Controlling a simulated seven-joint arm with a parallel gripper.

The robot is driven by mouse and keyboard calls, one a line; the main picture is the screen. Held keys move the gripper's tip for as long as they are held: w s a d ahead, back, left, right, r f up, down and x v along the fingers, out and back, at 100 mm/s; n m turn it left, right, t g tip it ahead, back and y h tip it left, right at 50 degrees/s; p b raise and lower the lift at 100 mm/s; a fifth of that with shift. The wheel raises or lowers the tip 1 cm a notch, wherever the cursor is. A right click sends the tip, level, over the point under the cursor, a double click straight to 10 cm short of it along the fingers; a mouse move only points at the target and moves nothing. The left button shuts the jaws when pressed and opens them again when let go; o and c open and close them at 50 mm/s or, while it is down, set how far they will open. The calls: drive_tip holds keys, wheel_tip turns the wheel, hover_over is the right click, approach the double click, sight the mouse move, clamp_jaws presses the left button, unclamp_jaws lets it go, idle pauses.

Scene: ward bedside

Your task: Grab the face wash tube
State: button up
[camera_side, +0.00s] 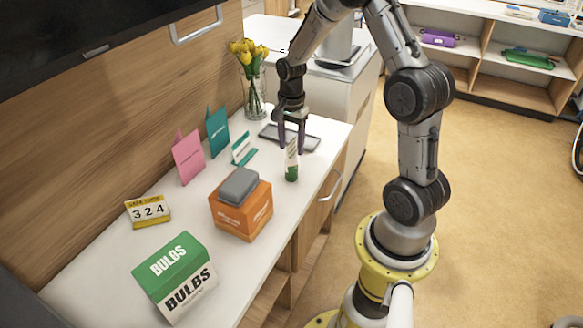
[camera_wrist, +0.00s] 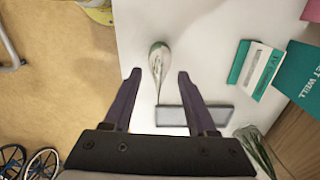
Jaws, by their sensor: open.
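The face wash tube (camera_side: 291,163) stands upright near the front edge of the white bedside top, white above with a green lower end. In the side view my gripper (camera_side: 291,145) points down at the tube's upper part, and one finger overlaps it there. In the wrist view the tube (camera_wrist: 158,62) shows between and slightly beyond the fingertips of my open gripper (camera_wrist: 159,74), with a gap on each side. I cannot tell how deep the tube sits between the fingers.
A dark flat tray or device (camera_side: 306,138) lies just behind the tube. A teal-and-white card (camera_side: 243,150), an orange box (camera_side: 240,210) with a grey block, and a vase of yellow flowers (camera_side: 254,95) stand nearby. A bulbs box (camera_side: 176,277) is at the front left.

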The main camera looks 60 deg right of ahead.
drive_tip(key=shift+f, duration=0.45)
clamp_jaws()
idle(1.1)
